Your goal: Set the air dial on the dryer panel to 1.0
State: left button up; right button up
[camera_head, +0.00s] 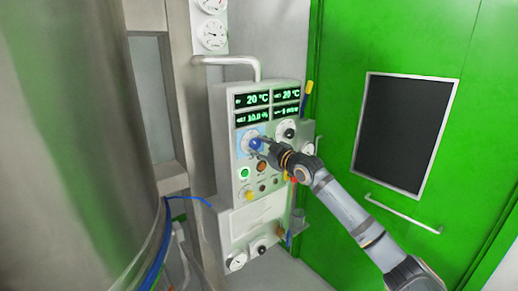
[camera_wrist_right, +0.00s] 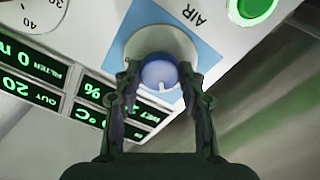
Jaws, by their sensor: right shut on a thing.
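The dryer panel (camera_head: 243,180) is a pale box on the wall in the head view. Its air dial (camera_head: 256,143) is a round blue knob on a white disc over a light blue square. In the right wrist view the blue air dial (camera_wrist_right: 159,73) shows a white pointer mark, beside the printed word AIR. My right gripper (camera_wrist_right: 159,80) has a finger on each side of the dial and is shut on it. In the head view my right gripper (camera_head: 264,146) covers part of the dial. The scale marks around the dial cannot be read. My left gripper is not in view.
Green digital readouts (camera_head: 266,105) sit above the dial. A second dial (camera_head: 286,129) is to its right, and a lit green button (camera_head: 244,173) and other buttons are below. A large steel vessel (camera_head: 85,150) stands left; a green door (camera_head: 410,60) is right.

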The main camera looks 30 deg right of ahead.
jog(key=shift+n, duration=1.9)
jog(key=o, duration=1.2)
jog(key=shift+w+d+f, duration=0.1)
jog(key=shift+w+f, duration=0.05)
jog(key=shift+w, duration=0.1)
jog(key=shift+c, duration=0.2)
jog(key=shift+s, duration=0.1)
